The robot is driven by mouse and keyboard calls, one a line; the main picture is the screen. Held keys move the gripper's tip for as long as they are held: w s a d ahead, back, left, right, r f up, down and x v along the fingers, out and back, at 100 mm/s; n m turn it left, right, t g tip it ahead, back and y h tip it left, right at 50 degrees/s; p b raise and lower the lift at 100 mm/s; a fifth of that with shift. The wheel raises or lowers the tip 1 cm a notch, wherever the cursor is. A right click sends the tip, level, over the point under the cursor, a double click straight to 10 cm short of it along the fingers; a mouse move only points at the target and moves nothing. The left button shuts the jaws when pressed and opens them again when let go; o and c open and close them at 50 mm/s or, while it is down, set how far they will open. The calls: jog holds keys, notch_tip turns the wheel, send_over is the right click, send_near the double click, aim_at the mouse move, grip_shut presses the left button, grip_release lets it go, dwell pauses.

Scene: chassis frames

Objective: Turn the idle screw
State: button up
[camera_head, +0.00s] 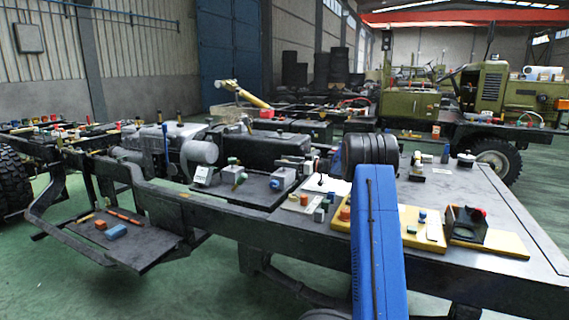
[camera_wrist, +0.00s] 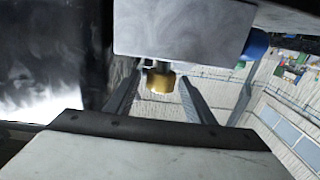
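A brass screw head (camera_wrist: 160,83) sticks out from under a grey metal block (camera_wrist: 184,27) in the wrist view. I take it for the idle screw. My gripper (camera_wrist: 160,90) is open, with one finger to the left of the screw and one to the right. A gap shows between the screw and each finger. The depth between the fingertips and the screw is hard to judge. In the head view my blue arm reaches over the bench, and my gripper is hidden. I cannot pick out the screw there.
A dark truck chassis and bench (camera_head: 480,215) carry several small parts. A yellow board (camera_head: 505,244) holds a black box-like part (camera_head: 466,222) at the right. A lower shelf (camera_head: 150,240) holds loose pieces. A blue round part (camera_wrist: 256,44) sits beside the grey block.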

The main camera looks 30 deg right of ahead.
jog(key=v, duration=1.7)
jog(key=shift+s, duration=0.2)
jog(key=shift+d, duration=0.15)
jog(key=shift+r, duration=0.1)
